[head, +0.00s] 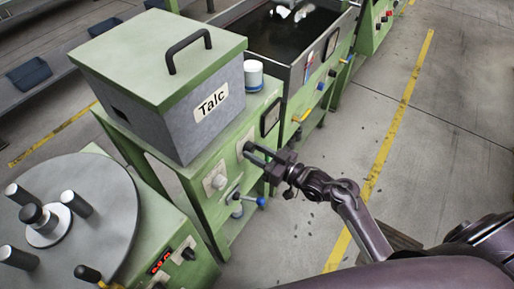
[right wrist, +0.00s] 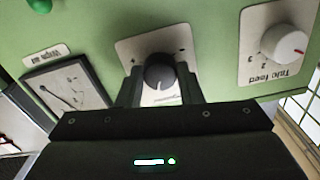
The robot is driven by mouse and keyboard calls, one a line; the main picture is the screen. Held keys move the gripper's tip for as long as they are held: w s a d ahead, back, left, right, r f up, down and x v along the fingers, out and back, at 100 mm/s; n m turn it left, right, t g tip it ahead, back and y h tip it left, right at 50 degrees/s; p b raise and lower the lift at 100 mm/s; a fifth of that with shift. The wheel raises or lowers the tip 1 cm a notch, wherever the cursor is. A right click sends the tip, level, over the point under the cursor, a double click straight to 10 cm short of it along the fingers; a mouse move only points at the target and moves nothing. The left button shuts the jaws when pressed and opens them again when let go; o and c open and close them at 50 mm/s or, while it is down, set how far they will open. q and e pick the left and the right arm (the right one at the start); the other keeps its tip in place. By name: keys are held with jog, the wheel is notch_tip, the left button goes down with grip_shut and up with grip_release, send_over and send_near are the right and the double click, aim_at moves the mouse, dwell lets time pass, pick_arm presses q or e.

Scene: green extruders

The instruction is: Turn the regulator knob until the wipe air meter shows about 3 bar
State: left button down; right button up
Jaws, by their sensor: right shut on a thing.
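The regulator knob (right wrist: 159,73) is dark grey and round with a light pointer mark, on a pale plate in the green panel. In the right wrist view it sits between the two fingers of my right gripper (right wrist: 160,88), which is shut on it. In the head view my right gripper (head: 256,155) reaches the panel from the right and its fingers largely hide the knob. The wipe air meter (right wrist: 67,91) is a square gauge left of the knob in the wrist view; it also shows in the head view (head: 270,117). Its needle shows, but I cannot read the value. My left gripper is out of view.
A white talc feed dial (right wrist: 286,43) is beside the knob, close to my gripper. A grey Talc box (head: 180,110) and a white jar (head: 253,75) stand on the cabinet. A blue-handled valve (head: 255,201) juts out below. The floor on the right is open.

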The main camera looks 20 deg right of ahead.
dwell(0.3)
jog(key=o, duration=1)
jog(key=v, duration=0.7)
jog(key=shift+s+d+b, duration=0.25)
jog(key=shift+s+b, duration=0.1)
jog(key=shift+b, duration=0.05)
jog(key=shift+a, duration=0.1)
